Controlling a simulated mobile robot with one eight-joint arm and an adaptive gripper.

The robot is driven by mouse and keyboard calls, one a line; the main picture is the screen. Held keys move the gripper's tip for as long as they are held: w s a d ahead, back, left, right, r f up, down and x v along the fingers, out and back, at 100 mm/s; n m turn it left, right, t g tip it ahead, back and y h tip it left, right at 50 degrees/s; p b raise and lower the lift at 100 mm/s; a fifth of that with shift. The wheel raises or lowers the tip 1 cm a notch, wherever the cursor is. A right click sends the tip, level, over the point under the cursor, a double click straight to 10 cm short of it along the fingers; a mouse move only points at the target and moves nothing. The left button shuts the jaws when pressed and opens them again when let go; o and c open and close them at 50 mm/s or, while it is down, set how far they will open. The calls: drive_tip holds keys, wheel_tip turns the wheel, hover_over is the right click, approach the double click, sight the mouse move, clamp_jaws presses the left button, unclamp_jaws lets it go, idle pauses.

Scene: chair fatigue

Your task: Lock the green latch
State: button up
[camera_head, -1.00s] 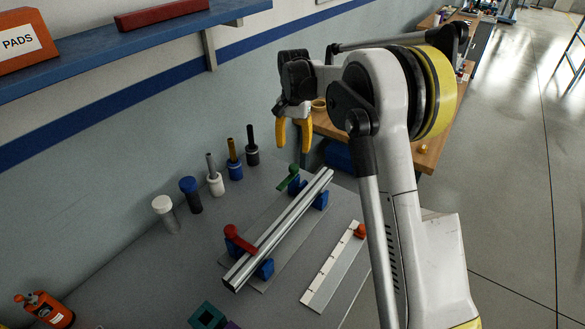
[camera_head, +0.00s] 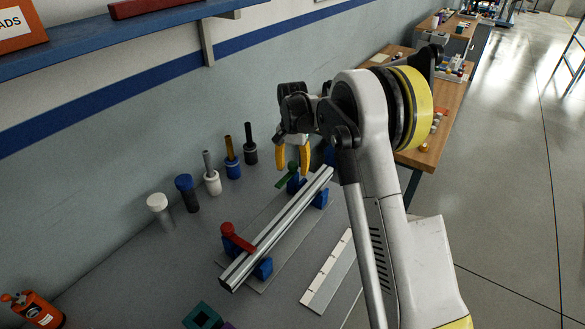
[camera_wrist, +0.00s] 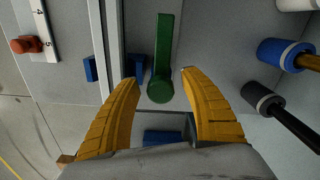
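The green latch (camera_head: 287,176) is a short lever with a round end, at the far end of the fixture holding a metal bar. In the wrist view the green latch (camera_wrist: 162,60) points up the picture beside the bar, its round end nearest me. My gripper (camera_head: 293,172) has yellow fingers pointing down, right by the latch in the head view. In the wrist view my gripper (camera_wrist: 157,74) is open, with the latch's round end between the fingertips and clear space on both sides. The height gap between fingers and latch is hard to tell.
The silver bar (camera_head: 272,237) lies in blue clamp blocks (camera_head: 264,268), with a red latch (camera_head: 236,238) at its near end. Several handled tools (camera_head: 232,160) stand in a row along the wall. A white ruler strip (camera_head: 328,272) lies to the right.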

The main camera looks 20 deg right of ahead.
clamp_jaws()
drive_tip(key=n+p, duration=0.1)
drive_tip(key=n, duration=0.3)
drive_tip(key=shift+s+d+n, duration=0.1)
drive_tip(key=shift+n, duration=0.3)
drive_tip(key=n, duration=0.4)
drive_tip(key=shift+n+p, duration=0.3)
drive_tip(key=shift+p, duration=0.1)
drive_tip(key=n, duration=0.4)
drive_tip(key=shift+d+n, duration=0.1)
drive_tip(key=shift+n, duration=0.2)
drive_tip(key=shift+n+p, duration=0.35)
drive_tip(key=shift+n, duration=1.55)
